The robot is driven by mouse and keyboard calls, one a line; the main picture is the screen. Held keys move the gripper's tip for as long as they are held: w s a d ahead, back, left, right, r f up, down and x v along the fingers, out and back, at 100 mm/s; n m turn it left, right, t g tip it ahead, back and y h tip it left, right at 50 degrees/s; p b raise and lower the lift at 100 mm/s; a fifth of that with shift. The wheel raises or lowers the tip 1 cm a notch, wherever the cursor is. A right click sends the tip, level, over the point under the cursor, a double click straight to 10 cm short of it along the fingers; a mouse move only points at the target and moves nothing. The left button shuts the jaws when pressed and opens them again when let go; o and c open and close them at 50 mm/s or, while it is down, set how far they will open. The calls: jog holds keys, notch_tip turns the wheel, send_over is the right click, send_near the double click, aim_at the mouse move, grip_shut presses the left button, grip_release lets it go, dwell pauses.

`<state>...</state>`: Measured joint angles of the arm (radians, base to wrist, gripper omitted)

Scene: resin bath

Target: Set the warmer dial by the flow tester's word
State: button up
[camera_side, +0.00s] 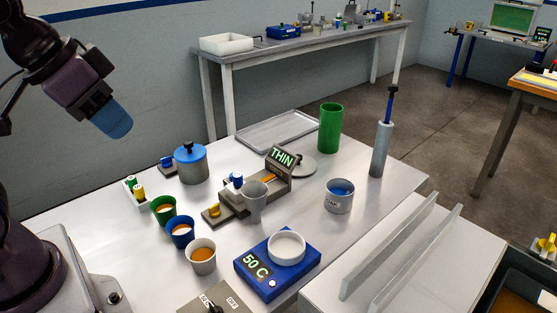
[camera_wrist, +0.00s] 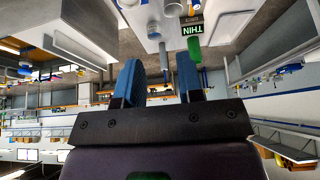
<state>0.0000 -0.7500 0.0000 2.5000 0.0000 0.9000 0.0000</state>
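The flow tester (camera_side: 240,196) stands mid-table, and its lit sign (camera_side: 283,157) reads "THIN". The sign also shows, turned over, in the wrist view (camera_wrist: 192,29). A grey cup (camera_side: 256,203) stands at the tester's front. The blue warmer (camera_side: 262,276) near the table's front reads "50 C" and bears a pale round dish (camera_side: 286,245). A grey plate with a dark knob (camera_side: 214,306) is at the bottom edge, partly cut off; its setting is unreadable. My gripper (camera_side: 119,130) hangs high at the left, away from everything. In the wrist view its blue fingers (camera_wrist: 159,65) are apart and empty.
Green, blue and grey cups (camera_side: 202,262) of amber liquid stand left of the tester. A blue-lidded pot (camera_side: 192,164) is behind them. A tall green cylinder (camera_side: 330,128), a metal can (camera_side: 339,200) and a grey tube (camera_side: 380,150) stand right. An empty tray (camera_side: 250,139) lies behind.

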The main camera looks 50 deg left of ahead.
jog(key=m+g, duration=0.6)
jog(key=m, duration=1.2)
send_over(211, 303)
notch_tip(211, 303, down, 22)
notch_tip(211, 303, down, 11)
jog(key=shift+a+f, duration=0.1)
jog(key=shift+a, duration=0.05)
jog(key=shift+f, duration=0.6)
jog(key=shift+f, duration=0.1)
